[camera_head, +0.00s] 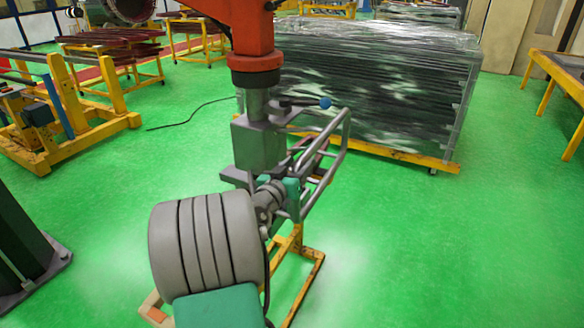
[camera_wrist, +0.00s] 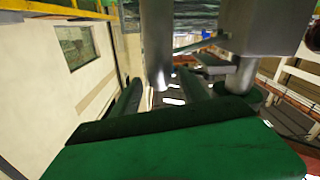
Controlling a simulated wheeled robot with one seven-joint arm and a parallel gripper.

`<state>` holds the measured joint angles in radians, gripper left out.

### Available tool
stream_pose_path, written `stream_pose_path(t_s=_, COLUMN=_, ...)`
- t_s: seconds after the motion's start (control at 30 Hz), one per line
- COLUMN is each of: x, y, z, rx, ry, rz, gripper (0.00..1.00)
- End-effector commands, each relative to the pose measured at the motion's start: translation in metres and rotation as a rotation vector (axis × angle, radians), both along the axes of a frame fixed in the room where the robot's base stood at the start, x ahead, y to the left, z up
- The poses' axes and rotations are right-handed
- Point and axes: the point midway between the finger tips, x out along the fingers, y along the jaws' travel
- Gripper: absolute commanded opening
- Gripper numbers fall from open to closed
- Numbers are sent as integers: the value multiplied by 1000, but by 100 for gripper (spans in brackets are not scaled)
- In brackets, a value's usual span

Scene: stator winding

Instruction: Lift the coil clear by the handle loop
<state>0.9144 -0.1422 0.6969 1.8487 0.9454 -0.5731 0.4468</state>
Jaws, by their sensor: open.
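A grey tubular loop (camera_head: 343,155) stands right of centre in the head view, below a machine head. I take it for the handle loop, but cannot be sure. A dark reddish piece (camera_head: 318,160) shows inside it; whether this is the coil I cannot tell. My gripper (camera_head: 296,180), with a teal body, is beside the loop's lower left part, under the grey block. It is open. In the wrist view my gripper (camera_wrist: 165,92) has dark green fingers reaching away from the camera, apart, with a grey post between or beyond them. Contact with the loop is not clear.
A red machine head (camera_head: 253,45) with a grey block (camera_head: 258,143) hangs close above my gripper. A yellow stand (camera_head: 306,285) is below. A wrapped stack (camera_head: 385,85) stands behind. Green floor at right is clear.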

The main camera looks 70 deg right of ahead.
Motion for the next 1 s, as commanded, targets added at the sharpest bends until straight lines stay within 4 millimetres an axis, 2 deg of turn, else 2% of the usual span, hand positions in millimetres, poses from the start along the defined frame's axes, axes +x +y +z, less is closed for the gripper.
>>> stream_pose_path(t_s=0.27, x=0, y=-3, z=-1, rx=1, ry=0, rz=1, gripper=51)
stream_pose_path(t_s=0.9, x=0, y=-2, z=-1, rx=1, ry=1, rz=0, gripper=0)
stream_pose_path(t_s=1.0, x=0, y=-2, z=-1, rx=1, ry=1, rz=0, gripper=0)
